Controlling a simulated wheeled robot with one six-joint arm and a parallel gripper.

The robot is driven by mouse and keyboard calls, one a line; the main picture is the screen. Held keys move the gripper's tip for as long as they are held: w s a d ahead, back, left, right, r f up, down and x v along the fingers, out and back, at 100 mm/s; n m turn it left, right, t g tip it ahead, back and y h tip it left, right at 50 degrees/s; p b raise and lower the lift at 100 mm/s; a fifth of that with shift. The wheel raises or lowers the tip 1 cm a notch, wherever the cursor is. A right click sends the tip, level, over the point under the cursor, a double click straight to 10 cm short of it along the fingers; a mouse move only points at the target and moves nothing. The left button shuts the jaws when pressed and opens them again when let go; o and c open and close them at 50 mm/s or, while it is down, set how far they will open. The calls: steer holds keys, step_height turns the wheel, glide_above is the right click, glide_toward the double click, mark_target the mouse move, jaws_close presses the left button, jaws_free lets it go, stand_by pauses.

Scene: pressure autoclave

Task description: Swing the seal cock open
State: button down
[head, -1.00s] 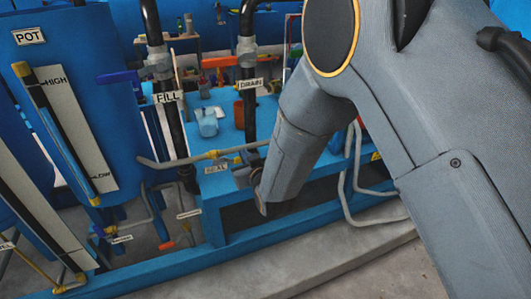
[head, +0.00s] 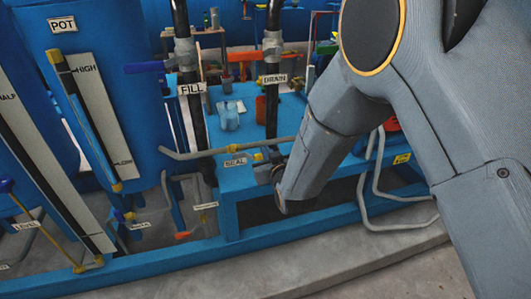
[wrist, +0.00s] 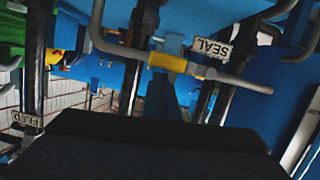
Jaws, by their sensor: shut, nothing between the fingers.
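The SEAL label (head: 235,162) is on the front of the blue bench, and it shows upside down in the wrist view (wrist: 212,48). Beside it, the seal cock (wrist: 165,62) shows as a yellow fitting on a grey pipe, with a grey bar running on to the right. In the head view the cock's yellow part (head: 258,157) is small, and my arm stands just right of it. My gripper (wrist: 150,135) is a dark shape along the bottom of the wrist view, shut and empty, with the cock beyond it. I cannot tell whether they touch.
A blue base rail (head: 180,262) runs along the floor.

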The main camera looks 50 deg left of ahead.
steer(key=s+d+r, duration=0.4)
steer(key=d+r, duration=0.2)
steer(key=d, duration=0.2)
steer(key=shift+d, duration=0.4)
steer(key=w+d+m+t+h+p, duration=0.1)
steer(key=w+d+m+h, duration=0.35)
steer(key=w+d, duration=1)
steer(key=w+d+m+h+p, duration=0.1)
steer(key=d+h, duration=0.1)
steer(key=d, duration=0.7)
steer(key=w+d+m+h, duration=0.1)
steer(key=d+m+h, duration=0.15)
steer(key=d, duration=0.65)
steer(key=s+d+r+m+g+h+p, duration=0.1)
steer(key=s+d+g+h, duration=0.1)
steer(key=d, duration=0.7)
steer(key=s+d+r+m+g+h, duration=0.1)
steer(key=s+d, duration=0.1)
steer(key=d, duration=0.6)
steer(key=s+d+r+m+g+h+p, duration=0.1)
steer(key=s+d+m+g, duration=0.3)
steer(key=s+d, duration=0.8)
steer(key=shift+s+d+r+h, duration=0.4)
steer(key=shift+d+r, duration=0.25)
steer(key=shift+r, duration=0.05)
